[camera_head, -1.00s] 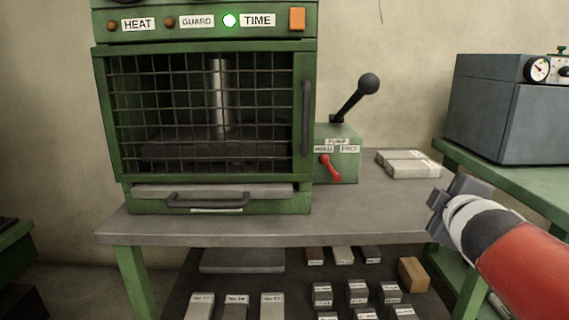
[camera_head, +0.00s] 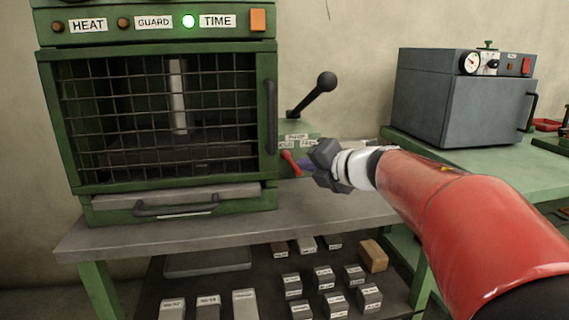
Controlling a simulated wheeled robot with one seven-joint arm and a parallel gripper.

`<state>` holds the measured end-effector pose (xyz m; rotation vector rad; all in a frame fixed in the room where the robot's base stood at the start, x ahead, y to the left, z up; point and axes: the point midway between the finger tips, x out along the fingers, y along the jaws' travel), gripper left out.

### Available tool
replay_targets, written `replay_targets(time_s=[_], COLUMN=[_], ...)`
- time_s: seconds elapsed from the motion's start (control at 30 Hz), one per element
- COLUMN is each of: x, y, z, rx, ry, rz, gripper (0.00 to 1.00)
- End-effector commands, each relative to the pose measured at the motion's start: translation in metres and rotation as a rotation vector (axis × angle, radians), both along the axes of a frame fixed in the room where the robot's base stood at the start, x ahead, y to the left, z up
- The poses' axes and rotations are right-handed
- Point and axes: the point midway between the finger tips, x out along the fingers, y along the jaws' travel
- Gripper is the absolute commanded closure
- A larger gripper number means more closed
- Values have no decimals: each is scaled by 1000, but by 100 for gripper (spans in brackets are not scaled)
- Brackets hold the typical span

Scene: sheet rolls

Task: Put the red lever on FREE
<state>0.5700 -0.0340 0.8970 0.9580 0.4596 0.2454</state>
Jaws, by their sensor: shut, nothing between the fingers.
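The red lever (camera_head: 289,160) is on the front of the small green pump box (camera_head: 300,130), to the right of the green press. Its upper end is at the left and it slants down to the right. The labels on the box are partly readable, with HOLD on the left and FREE on the right, partly covered by my gripper. My gripper (camera_head: 308,165) is shut and empty. Its tip appears just right of the lever's lower end; I cannot tell whether they touch.
A black-knobbed pump handle (camera_head: 314,94) rises from the box. The green press (camera_head: 160,110) with its mesh guard stands left on the grey bench (camera_head: 240,225). A grey oven (camera_head: 465,100) stands on the green table at right. Several labelled blocks (camera_head: 323,277) lie on the shelf below.

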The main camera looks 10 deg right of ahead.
Motion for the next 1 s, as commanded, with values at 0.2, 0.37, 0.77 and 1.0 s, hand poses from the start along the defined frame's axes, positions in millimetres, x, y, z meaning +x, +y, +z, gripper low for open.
replay_targets(time_s=[0.2,0.37,0.77,1.0], x=[23,50,86,87], y=[11,24,40,40], z=[-8,-16,-26,-26], rx=[0,1,1,1], ry=[2,2,0,0], rz=[2,2,0,0], gripper=[100,100,100,100])
